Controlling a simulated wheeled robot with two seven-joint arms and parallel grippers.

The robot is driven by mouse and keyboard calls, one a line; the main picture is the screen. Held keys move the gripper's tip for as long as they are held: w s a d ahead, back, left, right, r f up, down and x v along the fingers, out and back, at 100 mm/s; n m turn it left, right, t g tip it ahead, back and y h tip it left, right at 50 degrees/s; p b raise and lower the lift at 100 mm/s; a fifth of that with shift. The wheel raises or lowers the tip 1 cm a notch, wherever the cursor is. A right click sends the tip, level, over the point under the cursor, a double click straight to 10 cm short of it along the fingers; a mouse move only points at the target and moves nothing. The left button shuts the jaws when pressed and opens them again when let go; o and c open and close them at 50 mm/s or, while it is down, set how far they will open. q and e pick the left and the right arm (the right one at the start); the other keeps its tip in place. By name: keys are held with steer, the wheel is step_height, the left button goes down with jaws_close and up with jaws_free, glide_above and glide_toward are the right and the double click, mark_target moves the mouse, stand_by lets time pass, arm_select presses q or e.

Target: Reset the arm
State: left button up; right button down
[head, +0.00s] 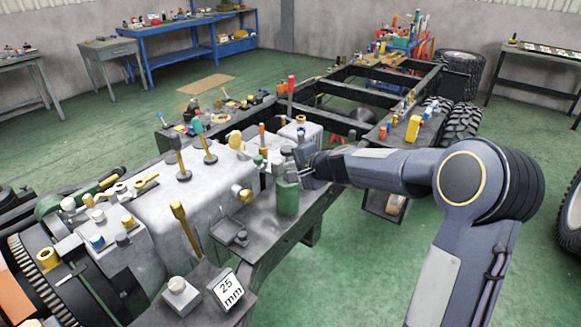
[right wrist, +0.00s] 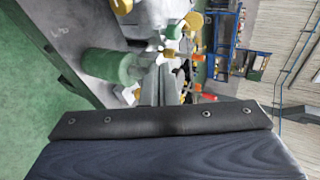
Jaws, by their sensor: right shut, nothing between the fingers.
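My right arm reaches in from the right side of the head view. My right gripper (head: 305,160) is over the side of the chassis, shut and empty. It is right beside a green bottle (head: 288,197) that stands upright on the dark side plate; I cannot tell whether they touch. In the right wrist view the green bottle (right wrist: 108,66) lies left of the grey fingers (right wrist: 158,86), with the picture turned sideways. My left gripper is not in view.
The chassis frame (head: 335,103) runs away to the back, with a grey engine block (head: 165,210) and several upright tools on it. A 25 mm block (head: 229,291) stands in front. Green floor (head: 370,285) is clear under my arm. Workbenches line the walls.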

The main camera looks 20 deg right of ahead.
steer(key=s+a+r+n+g+y, duration=0.1)
steer(key=s+a+r+n, duration=0.15)
steer(key=s, duration=0.45)
steer(key=s+a+r+n+g+y, duration=0.1)
steer(key=s+a+n, duration=0.15)
steer(key=s, duration=0.45)
steer(key=s+a+r+n+g, duration=0.1)
steer(key=s+a+r+n, duration=0.15)
steer(key=s, duration=0.45)
steer(key=s+f+n+g, duration=0.1)
steer(key=s+f, duration=0.3)
steer(key=s, duration=0.5)
steer(key=s+f+n+g+h, duration=0.1)
steer(key=s+f+n, duration=0.3)
steer(key=s, duration=0.5)
steer(key=shift+s+a+f+n+g+h, duration=0.2)
steer(key=shift+a+n+g+h, duration=0.15)
steer(key=shift+g, duration=0.15)
